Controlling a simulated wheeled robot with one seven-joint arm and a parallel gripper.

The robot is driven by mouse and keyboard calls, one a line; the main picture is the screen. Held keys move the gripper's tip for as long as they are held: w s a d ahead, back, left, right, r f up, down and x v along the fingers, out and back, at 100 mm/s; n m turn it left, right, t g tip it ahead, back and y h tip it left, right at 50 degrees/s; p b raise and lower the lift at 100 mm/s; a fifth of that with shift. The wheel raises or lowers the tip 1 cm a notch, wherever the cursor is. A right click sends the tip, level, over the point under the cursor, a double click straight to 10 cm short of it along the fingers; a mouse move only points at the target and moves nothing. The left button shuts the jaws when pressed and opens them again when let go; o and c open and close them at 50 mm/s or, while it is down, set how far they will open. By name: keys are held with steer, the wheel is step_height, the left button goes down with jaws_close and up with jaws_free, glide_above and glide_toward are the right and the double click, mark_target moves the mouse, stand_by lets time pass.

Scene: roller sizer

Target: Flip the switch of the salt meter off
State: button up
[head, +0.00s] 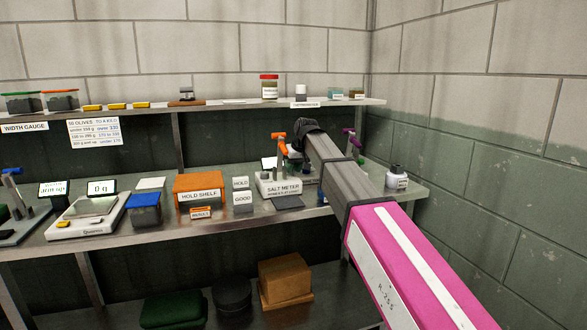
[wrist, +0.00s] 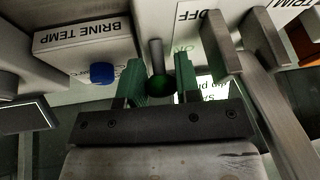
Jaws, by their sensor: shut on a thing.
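The salt meter (head: 282,188) stands on the bench in the head view, a pale box with its name on the front. My arm covers part of its right side. In the wrist view its panel carries an OFF word (wrist: 211,16), with a faint green ON word nearer my gripper. The switch (wrist: 155,52) is a grey metal stem with a dark green ball end. My gripper (wrist: 159,72) has green fingers, shut on the switch around its ball end. I cannot tell which setting the switch is in.
A BRINE TEMP box (wrist: 85,48) with a blue button (wrist: 102,72) stands left of my fingers. Grey upright plates (wrist: 221,45) stand close on the right. The hold shelf box (head: 198,186) is left of the meter, and a white jar (head: 397,177) stands right of my arm.

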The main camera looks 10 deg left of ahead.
steer(key=shift+s, duration=0.15)
steer(key=t+y, duration=0.1)
steer(key=s+t+y, duration=0.1)
steer(key=t, duration=0.1)
steer(key=shift+s+d, duration=0.1)
steer(key=shift+d, duration=0.3)
steer(key=shift+s+d+n+t+y, duration=0.2)
steer(key=shift+t+y, duration=0.4)
steer(key=shift+t, duration=0.35)
steer(key=shift+s+d+n+t+y, duration=0.1)
steer(key=shift+s+t+y, duration=0.1)
steer(key=shift+t+y, duration=0.6)
steer(key=shift+t, duration=0.25)
steer(key=o, duration=0.8)
steer(key=v, duration=1)
steer(key=shift+s+d+r, duration=0.15)
steer(key=shift+s+d, duration=0.05)
steer(key=shift+s, duration=0.1)
